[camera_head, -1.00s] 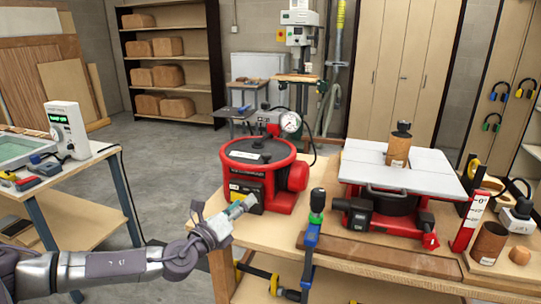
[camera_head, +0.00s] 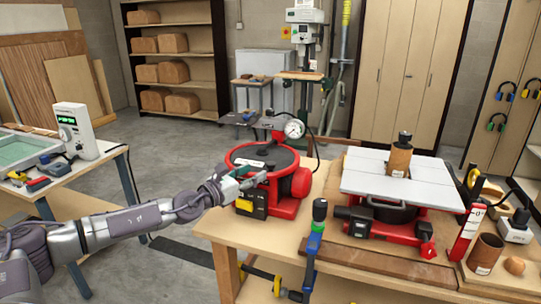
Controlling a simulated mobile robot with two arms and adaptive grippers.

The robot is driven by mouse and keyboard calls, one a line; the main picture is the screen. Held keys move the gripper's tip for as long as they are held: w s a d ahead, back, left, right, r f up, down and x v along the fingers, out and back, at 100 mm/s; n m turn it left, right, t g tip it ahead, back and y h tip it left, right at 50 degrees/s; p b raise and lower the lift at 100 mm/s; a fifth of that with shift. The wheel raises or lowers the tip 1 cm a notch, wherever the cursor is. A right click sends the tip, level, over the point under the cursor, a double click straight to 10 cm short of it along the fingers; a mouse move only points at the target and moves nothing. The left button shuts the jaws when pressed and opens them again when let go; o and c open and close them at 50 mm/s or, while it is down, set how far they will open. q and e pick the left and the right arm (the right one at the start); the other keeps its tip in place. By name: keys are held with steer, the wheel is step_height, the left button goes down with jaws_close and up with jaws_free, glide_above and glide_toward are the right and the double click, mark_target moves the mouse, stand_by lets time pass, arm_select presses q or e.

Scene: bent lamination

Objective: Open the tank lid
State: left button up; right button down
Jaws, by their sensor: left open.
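The tank is a round red machine (camera_head: 270,207) at the left end of the wooden workbench. Its dark round lid (camera_head: 266,156) sits flat inside the red rim, with a pressure gauge (camera_head: 294,129) standing behind it. My left gripper (camera_head: 258,178) is open at the tank's front left side, just below the rim. The fingertips overlap the tank in the picture, and I cannot tell whether they touch it. My right gripper is out of view.
A router table (camera_head: 430,185) stands right of the tank with a wooden cylinder (camera_head: 399,160) on top. A blue clamp (camera_head: 315,240) is at the bench's front edge. Another table (camera_head: 85,168) stands at the left, with open floor between.

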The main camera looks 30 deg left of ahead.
mark_target(267, 165)
arm_select(q)
steer(key=w, duration=0.2)
steer(key=w+d+p, duration=0.1)
steer(key=w, duration=0.5)
steer(key=shift+d, duration=0.15)
jaws_close()
